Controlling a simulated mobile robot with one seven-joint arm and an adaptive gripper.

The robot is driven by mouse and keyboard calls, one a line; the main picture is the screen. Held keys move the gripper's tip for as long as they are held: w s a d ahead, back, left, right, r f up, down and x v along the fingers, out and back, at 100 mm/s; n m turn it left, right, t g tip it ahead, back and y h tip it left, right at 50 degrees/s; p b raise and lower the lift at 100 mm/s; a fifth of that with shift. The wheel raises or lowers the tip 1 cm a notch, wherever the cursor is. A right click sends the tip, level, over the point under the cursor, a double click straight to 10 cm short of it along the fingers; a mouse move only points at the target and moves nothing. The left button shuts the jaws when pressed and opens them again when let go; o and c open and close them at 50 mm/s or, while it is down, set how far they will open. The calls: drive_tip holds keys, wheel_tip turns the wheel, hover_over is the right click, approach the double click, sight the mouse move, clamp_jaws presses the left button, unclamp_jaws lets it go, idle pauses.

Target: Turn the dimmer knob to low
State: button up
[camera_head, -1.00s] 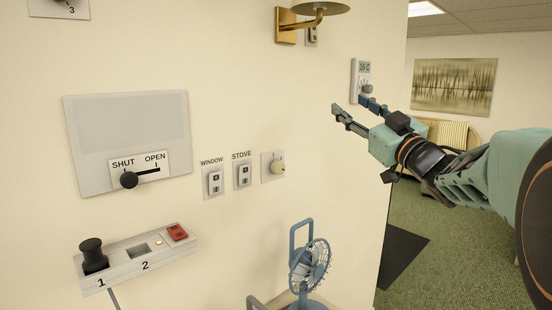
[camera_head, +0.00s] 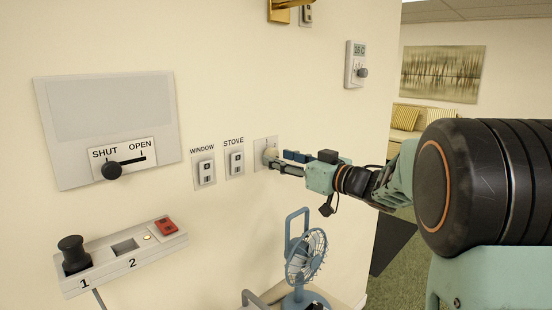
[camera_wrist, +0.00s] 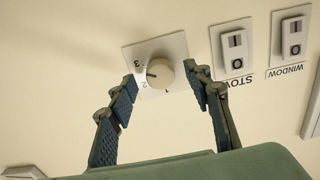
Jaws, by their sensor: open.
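The dimmer knob (camera_wrist: 160,73) is a round cream knob on a square white wall plate (camera_wrist: 174,47). In the wrist view the plate shows the marks 1, 2 and 3, and the knob's dark pointer line lies on the side of the 2 and 3. My gripper (camera_wrist: 165,90) is open, with one finger on each side of the knob; I cannot tell whether either finger touches it. In the head view my gripper (camera_head: 282,163) reaches in from the right, and the knob (camera_head: 270,154) is partly hidden by the fingers.
The STOVE switch (camera_head: 236,162) and WINDOW switch (camera_head: 205,172) sit just left of the knob. A blue fan (camera_head: 306,256) stands below. A thermostat (camera_head: 356,65) is up to the right. A SHUT/OPEN slider (camera_head: 112,171) and a button box (camera_head: 125,255) are farther left.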

drive_tip(key=shift+x, duration=1.1)
drive_tip(key=shift+s, duration=0.1)
drive_tip(key=c, duration=1.1)
drive_tip(key=shift+c, duration=0.2)
